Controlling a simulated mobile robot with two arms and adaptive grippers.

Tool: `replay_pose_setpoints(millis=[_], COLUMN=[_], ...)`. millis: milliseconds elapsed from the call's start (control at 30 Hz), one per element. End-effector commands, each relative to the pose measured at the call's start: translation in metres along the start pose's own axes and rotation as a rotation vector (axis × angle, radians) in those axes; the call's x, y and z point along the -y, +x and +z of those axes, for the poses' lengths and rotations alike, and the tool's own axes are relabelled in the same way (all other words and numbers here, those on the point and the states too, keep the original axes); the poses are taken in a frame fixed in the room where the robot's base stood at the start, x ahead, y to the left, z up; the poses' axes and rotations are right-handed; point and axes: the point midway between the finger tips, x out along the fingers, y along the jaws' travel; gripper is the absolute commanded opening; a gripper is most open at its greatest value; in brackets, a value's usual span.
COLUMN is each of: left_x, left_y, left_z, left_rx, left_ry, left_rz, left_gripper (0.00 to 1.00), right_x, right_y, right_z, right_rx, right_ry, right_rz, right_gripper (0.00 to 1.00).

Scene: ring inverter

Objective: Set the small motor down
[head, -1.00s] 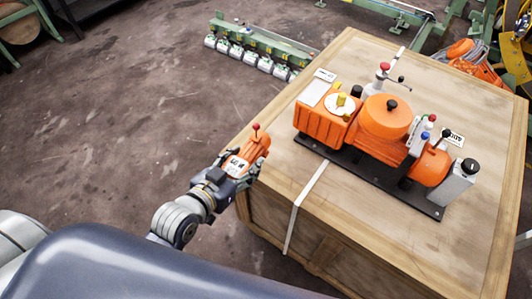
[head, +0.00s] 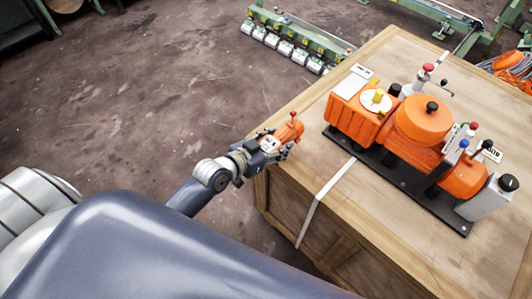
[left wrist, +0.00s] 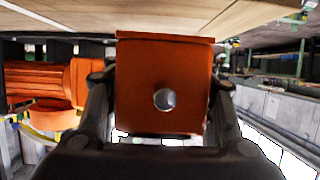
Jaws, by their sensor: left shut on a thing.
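The small motor (head: 288,131) is orange with a red-tipped knob on top. My left gripper (head: 275,146) is shut on it at the left edge of the wooden crate. My right gripper is not in view.
The wooden crate (head: 312,250) carries a large orange machine (head: 425,120) on a black base plate. A white strap (head: 325,193) crosses the crate's front edge. Bare crate top lies between the motor and the machine. A green rack (head: 290,38) stands on the floor behind.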

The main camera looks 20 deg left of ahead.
Motion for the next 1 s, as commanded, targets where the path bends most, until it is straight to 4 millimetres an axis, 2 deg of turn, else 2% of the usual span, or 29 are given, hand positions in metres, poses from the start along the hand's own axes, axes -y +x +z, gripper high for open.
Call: replay_pose_setpoints(millis=[33,300,467,733,1000], left_x=[0.003,0.011,0.013,0.013,0.013], left_y=[0.011,0.052,0.060,0.071,0.073], left_z=[-0.012,-0.023,-0.024,0.004,0.008], left_rx=[-0.017,-0.014,-0.012,-0.010,-0.013], left_ry=[0.000,0.001,0.000,0.001,0.002], left_rz=[-0.002,-0.002,-0.001,-0.002,-0.003], left_gripper=[0.00,0.00,0.00,0.00,0.00], right_x=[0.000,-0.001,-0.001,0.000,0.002], right_y=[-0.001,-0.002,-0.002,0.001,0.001], right_z=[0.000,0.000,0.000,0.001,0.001], right_rx=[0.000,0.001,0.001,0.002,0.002], right_ry=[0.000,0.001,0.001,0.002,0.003], right_rz=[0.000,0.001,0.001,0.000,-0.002], right_gripper=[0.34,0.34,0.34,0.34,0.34])
